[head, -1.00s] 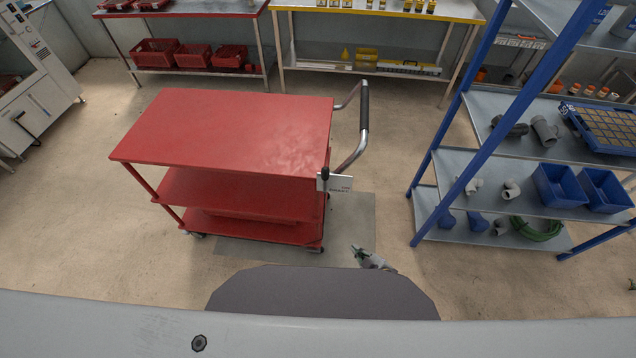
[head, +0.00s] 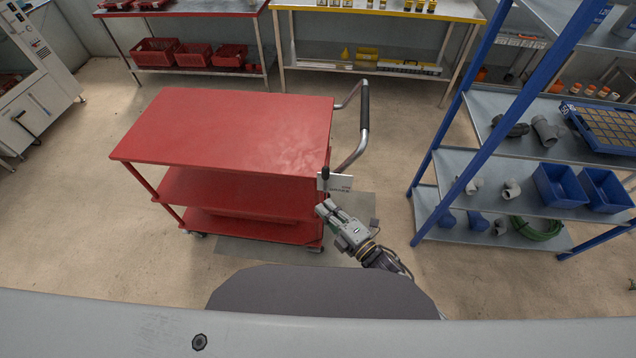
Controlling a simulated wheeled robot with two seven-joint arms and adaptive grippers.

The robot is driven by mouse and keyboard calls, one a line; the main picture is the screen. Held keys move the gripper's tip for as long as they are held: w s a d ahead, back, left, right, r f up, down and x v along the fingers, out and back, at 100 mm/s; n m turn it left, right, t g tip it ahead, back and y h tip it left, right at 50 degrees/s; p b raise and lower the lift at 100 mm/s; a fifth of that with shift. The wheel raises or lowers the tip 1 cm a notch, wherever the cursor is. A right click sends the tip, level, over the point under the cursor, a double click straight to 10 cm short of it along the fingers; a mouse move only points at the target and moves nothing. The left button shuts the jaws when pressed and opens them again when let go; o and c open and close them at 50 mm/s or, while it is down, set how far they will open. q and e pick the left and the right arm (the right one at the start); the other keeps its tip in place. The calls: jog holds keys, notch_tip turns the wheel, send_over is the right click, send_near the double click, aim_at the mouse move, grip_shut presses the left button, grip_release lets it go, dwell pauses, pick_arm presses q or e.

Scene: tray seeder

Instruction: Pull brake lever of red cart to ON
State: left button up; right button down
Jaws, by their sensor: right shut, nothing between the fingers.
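The red cart (head: 230,125) stands in the middle of the head view, with a curved metal push handle (head: 364,110) on its right end. A small white brake plate (head: 340,184) is at its near right corner. The dark brake lever (head: 325,173) stands roughly upright at the plate's left edge. My right gripper (head: 326,208) is shut and empty. In the picture it sits just below the plate and lever, by the cart's near right leg, and looks apart from the lever. My left gripper is not in view.
A blue-framed shelf rack (head: 432,165) with pipe fittings and blue bins stands at the right. A red-topped bench (head: 180,12) and a yellow-edged bench (head: 390,10) stand at the back. A grey floor mat (head: 235,247) lies under the cart's near side. Floor shows between cart and rack.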

aim_at(325, 180)
jog(key=shift+r+n, duration=0.1)
jog(key=shift+n, duration=0.6)
jog(key=shift+a, duration=0.1)
jog(key=shift+p+x, duration=0.7)
jog(key=shift+x, duration=4.25)
jog(key=d, duration=0.1)
jog(key=w+d, duration=0.1)
jog(key=d+p, duration=0.1)
jog(key=shift+w+d, duration=0.25)
jog(key=shift+d, duration=0.15)
jog(key=shift+d, duration=0.2)
